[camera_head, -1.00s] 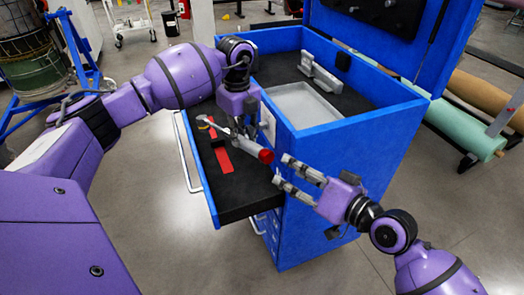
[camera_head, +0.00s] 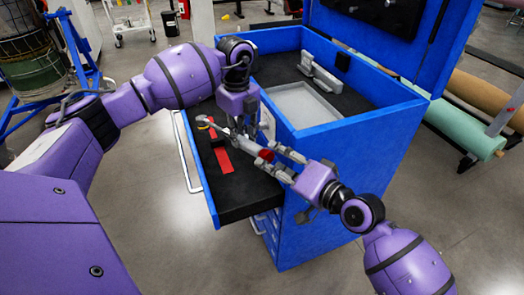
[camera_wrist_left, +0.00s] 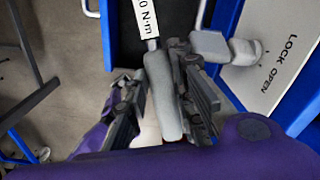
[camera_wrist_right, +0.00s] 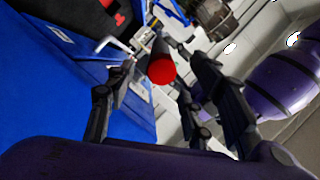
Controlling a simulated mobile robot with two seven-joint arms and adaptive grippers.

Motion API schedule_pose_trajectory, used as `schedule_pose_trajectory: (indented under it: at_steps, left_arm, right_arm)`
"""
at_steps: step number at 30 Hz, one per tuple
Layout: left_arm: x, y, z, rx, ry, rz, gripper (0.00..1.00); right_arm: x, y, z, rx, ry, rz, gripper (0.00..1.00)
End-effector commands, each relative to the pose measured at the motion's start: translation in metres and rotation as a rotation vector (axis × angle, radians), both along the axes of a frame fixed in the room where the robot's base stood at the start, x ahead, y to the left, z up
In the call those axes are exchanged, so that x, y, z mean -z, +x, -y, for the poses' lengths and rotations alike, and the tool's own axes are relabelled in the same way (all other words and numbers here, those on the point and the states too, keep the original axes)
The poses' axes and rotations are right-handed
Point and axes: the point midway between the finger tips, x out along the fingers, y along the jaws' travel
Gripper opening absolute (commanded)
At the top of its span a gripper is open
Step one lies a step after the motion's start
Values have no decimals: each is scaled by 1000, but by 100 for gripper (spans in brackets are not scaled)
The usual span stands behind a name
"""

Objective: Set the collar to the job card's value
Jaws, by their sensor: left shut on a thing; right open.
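The torque wrench (camera_head: 222,127) is a slim metal tool with a grey grip (camera_wrist_left: 163,95) and a label ending "0 N·m" (camera_wrist_left: 147,18). My left gripper (camera_head: 240,125) is shut on it above the open drawer. The red collar (camera_head: 266,155) is at the wrench's near end; the right wrist view shows its red round face (camera_wrist_right: 161,70). My right gripper (camera_head: 274,163) is open, with its fingers on either side of the collar; contact cannot be told. I cannot make out a job card.
The blue cabinet (camera_head: 345,140) stands close behind both grippers. Its open drawer (camera_head: 245,197) has a black liner with red cutouts. A grey tray (camera_head: 305,103) sits on top. The left wrist view shows a "LOCK OPEN" plate (camera_wrist_left: 285,55).

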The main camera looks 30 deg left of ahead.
Motion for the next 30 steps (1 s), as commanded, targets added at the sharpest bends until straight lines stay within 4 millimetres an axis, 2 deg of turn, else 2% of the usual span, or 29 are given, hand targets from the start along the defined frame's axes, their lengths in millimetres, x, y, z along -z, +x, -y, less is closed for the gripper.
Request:
schedule_pose_trajectory:
  at_steps: [7,23,30]
  left_arm:
    - [-2,1,0,0,0,4,0]
    - [-2,1,0,0,0,4,0]
    - [-2,1,0,0,0,4,0]
  right_arm:
    - [2,5,-14,0,-1,2,48]
    - [2,6,-15,-1,0,2,48]
    - [2,6,-15,0,-1,2,17]
